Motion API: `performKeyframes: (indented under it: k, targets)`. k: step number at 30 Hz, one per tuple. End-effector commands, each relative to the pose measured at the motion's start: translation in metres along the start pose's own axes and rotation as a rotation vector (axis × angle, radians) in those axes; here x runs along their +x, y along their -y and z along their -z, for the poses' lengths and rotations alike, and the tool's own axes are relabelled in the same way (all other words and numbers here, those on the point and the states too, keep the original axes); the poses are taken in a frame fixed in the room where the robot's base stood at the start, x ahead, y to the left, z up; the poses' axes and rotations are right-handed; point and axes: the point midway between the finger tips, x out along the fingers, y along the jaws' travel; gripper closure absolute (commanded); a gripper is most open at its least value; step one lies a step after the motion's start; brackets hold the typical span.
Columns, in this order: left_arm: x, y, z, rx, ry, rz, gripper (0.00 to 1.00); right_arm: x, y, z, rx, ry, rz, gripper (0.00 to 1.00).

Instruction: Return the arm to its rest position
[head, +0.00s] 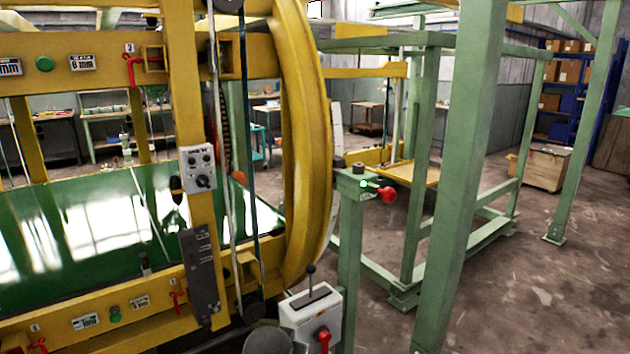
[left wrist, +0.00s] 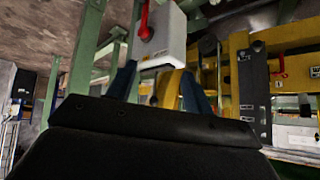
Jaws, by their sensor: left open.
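My left gripper (left wrist: 160,92) shows in the left wrist view, its two dark blue fingers apart with nothing held between them. A white control box (left wrist: 160,38) with a red handle (left wrist: 145,18) lies beyond the fingertips; I cannot tell the exact gap. In the head view the same white box (head: 312,312) stands at the bottom centre, with a black lever on top and a red knob (head: 323,338) on its front. No gripper shows in the head view. My right gripper is not seen.
The yellow ring inverter (head: 305,140) with its green bed (head: 90,220) fills the left side. A green post (head: 348,265) with a red knob (head: 387,194) stands beside it. A green frame (head: 468,180) is on the right. Open concrete floor (head: 535,290) lies further right.

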Motion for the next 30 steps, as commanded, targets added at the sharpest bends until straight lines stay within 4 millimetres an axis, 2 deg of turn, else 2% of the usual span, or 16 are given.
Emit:
performKeyframes:
  k: [1, 3, 13, 20, 27, 30]
  targets:
    - [-0.006, -0.001, -0.021, -0.011, 0.02, -0.023, 0.48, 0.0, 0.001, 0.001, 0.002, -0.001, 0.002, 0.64]
    - [-0.015, -0.001, -0.047, -0.026, 0.043, -0.052, 0.48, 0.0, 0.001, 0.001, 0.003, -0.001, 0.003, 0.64]
    - [-0.052, -0.003, -0.161, -0.083, 0.153, -0.131, 0.48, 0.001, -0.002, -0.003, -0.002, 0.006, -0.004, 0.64]
    - [-0.07, -0.004, -0.243, -0.109, 0.264, -0.134, 0.48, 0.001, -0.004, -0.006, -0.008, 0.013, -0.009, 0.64]
    - [-0.083, -0.017, -0.335, -0.126, 0.415, -0.146, 0.48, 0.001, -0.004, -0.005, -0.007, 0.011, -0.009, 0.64]
    - [-0.091, -0.024, -0.363, -0.129, 0.463, -0.155, 0.48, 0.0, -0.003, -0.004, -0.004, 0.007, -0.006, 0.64]
